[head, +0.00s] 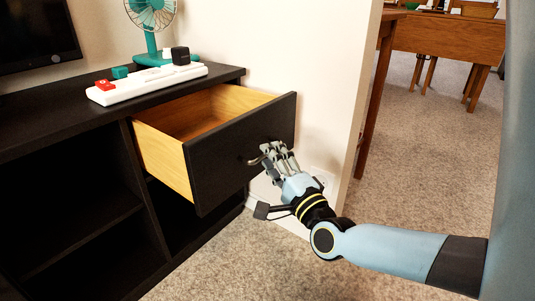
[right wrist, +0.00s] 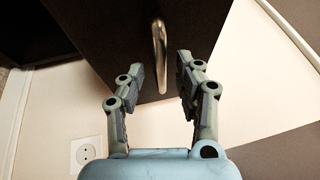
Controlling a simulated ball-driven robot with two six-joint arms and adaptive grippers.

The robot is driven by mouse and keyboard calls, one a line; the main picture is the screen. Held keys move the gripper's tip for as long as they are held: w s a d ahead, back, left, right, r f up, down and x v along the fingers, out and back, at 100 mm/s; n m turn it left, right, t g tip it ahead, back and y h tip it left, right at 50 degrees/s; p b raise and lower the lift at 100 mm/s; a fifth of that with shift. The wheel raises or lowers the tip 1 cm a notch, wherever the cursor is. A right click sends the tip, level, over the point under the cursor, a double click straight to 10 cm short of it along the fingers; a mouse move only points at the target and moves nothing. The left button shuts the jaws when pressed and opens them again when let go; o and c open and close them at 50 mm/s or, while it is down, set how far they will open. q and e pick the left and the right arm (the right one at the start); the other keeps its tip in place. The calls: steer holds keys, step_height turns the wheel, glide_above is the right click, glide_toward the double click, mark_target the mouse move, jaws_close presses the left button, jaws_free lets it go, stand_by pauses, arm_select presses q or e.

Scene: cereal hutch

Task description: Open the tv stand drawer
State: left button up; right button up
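The tv stand (head: 65,125) is black, with its drawer (head: 165,160) pulled well out, showing light wood sides and an empty-looking inside. The black drawer front (head: 235,150) carries a curved metal handle (head: 254,160). My right gripper (head: 270,150) is at the handle in the head view. In the right wrist view the handle (right wrist: 159,50) lies between and beyond the fingertips of my right gripper (right wrist: 158,75). The fingers stand apart with gaps on both sides of the handle, so the gripper looks open. My left gripper is not in view.
A white power strip (head: 150,84) with plugs and a teal fan (head: 152,20) stand on top. A white wall (head: 290,60) is close behind the drawer. A wall socket (right wrist: 87,152) shows low down. Carpet (head: 240,265) in front is clear; a wooden table (head: 448,38) is far right.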

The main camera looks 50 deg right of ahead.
steer(key=v, duration=0.9)
steer(key=shift+s+a, duration=0.15)
steer(key=shift+s, duration=0.2)
steer(key=shift+f, duration=0.1)
